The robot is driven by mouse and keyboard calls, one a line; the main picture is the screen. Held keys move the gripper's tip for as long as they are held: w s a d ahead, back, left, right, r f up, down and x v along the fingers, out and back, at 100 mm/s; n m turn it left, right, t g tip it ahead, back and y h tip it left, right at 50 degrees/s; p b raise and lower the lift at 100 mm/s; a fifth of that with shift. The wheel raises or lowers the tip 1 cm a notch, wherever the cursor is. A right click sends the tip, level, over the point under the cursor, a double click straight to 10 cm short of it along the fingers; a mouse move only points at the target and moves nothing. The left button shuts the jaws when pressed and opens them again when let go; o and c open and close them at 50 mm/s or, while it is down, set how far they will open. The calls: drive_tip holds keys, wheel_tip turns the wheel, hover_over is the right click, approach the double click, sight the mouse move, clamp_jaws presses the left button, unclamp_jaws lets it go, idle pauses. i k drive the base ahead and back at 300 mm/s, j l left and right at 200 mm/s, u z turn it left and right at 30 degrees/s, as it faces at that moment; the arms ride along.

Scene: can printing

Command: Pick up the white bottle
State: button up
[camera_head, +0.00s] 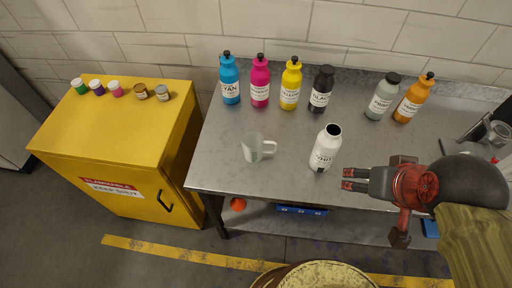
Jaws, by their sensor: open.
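The white bottle (323,151) stands upright on the grey metal table (221,169), near its front edge, with a dark top and printed label. My gripper (346,180) is open and empty, just right of the bottle's lower part in the picture. A small gap shows between the fingertips and the bottle.
A clear mug (252,149) stands left of the white bottle. Behind are cyan (230,80), magenta (260,82), yellow (290,85), black (321,91), grey (381,98) and orange (412,101) bottles. A yellow cabinet (120,150) with small jars stands at left.

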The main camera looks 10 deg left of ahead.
sight(329, 142)
drive_tip(key=k+z, duration=0.3)
drive_tip(key=z, duration=0.2)
drive_tip(key=k+l+z, duration=0.1)
drive_tip(key=k+z, duration=0.2)
drive_tip(key=z, duration=0.2)
